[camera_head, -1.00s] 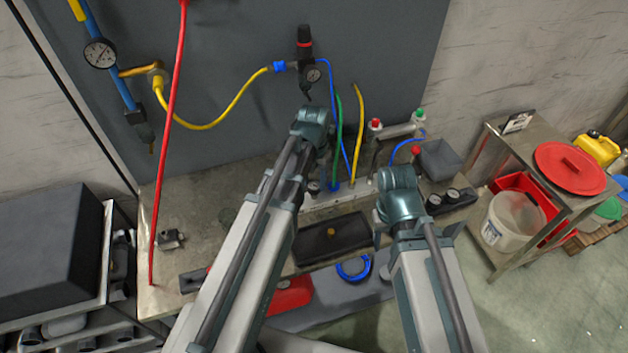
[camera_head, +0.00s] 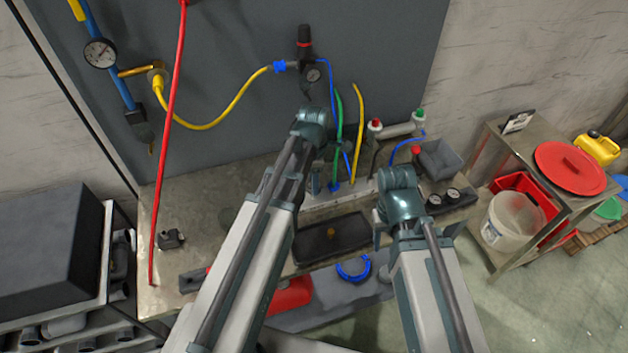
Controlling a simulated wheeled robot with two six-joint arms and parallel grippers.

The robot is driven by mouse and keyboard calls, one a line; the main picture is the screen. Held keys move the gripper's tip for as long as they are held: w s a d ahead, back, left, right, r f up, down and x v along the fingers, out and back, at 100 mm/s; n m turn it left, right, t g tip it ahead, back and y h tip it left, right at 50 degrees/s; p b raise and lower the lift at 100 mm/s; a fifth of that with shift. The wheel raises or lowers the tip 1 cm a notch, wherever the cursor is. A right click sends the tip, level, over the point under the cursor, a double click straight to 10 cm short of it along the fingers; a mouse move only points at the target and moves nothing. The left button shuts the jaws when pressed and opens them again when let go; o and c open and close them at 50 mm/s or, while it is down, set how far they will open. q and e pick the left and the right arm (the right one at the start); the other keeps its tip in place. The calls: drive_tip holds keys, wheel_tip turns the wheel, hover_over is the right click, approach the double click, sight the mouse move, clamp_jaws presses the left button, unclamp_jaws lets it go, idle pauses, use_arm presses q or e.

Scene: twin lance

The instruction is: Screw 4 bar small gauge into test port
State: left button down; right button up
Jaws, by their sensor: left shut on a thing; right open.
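My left gripper (camera_head: 316,181) is low behind its own wrist, at the left end of the pale manifold block (camera_head: 345,196) on the bench. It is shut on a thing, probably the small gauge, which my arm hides. I cannot tell whether it touches a port. Two small dark gauges, one (camera_head: 434,201) and another (camera_head: 453,194), stand on a block at the bench's right. My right gripper (camera_head: 379,236) is open near the front of the bench, mostly hidden by its wrist. A black tray (camera_head: 310,247) with a small brass part (camera_head: 331,232) lies between the arms.
A regulator (camera_head: 305,60) and a yellow hose (camera_head: 222,120) are on the wall panel. A red hose (camera_head: 164,130) hangs at the left. Blue, green and yellow hoses rise from behind the manifold. A grey bin (camera_head: 440,158) stands at the back right. The bench's left is mostly free.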

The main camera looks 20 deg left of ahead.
use_arm(q)
drive_tip(key=m, duration=0.6)
drive_tip(key=shift+m, duration=0.4)
drive_tip(key=m, duration=0.7)
drive_tip(key=c, duration=0.5)
unclamp_jaws()
